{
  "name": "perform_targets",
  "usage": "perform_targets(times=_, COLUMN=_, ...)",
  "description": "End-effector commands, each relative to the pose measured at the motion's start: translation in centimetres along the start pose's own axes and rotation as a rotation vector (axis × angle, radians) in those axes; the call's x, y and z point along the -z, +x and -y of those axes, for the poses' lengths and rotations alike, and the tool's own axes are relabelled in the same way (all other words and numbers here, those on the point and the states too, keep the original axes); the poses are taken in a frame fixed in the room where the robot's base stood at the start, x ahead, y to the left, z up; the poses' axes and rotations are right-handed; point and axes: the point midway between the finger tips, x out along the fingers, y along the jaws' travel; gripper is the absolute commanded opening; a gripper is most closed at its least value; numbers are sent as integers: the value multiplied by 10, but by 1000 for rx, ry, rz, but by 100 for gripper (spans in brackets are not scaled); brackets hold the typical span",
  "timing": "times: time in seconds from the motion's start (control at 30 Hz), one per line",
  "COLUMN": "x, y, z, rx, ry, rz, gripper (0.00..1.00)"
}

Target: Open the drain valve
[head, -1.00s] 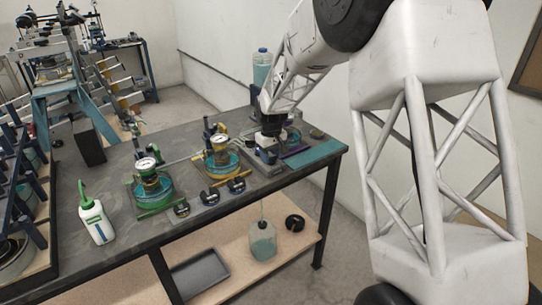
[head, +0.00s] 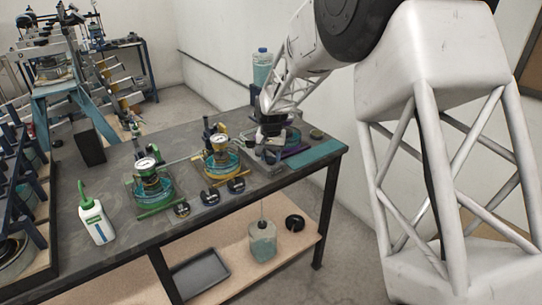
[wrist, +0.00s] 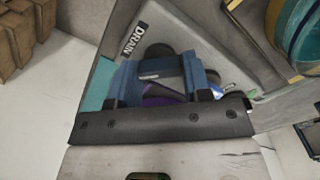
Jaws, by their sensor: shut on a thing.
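The drain valve (wrist: 160,100) is in the wrist view, beside a grey plate with a DRAIN label (wrist: 132,40). Purple and dark parts of it show between and behind my fingers. My gripper (wrist: 162,82) has blue fingers and is shut on the valve's handle, most of which the fingers hide. How far the handle is turned cannot be told. In the head view my gripper (head: 270,148) is low over the right end of the bench, at the rightmost apparatus, and my arm hides part of that apparatus.
Two similar apparatuses with gauges, one green-based (head: 150,185) and one yellow-based (head: 220,160), stand to the left on the dark bench (head: 130,235). A white bottle with a green spout (head: 97,222) stands at the front left. A teal mat (head: 313,152) lies at the right end.

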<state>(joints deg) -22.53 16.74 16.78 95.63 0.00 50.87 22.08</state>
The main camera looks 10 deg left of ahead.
Motion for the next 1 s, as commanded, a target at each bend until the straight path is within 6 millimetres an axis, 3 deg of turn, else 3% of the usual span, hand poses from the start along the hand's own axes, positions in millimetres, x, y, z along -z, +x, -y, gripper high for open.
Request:
perform_targets(times=0.5, x=0, y=-1, z=0, rx=1, ry=432, rz=-1, gripper=21)
perform_targets(times=1.0, x=0, y=0, z=0, rx=0, ry=550, rz=0, gripper=21)
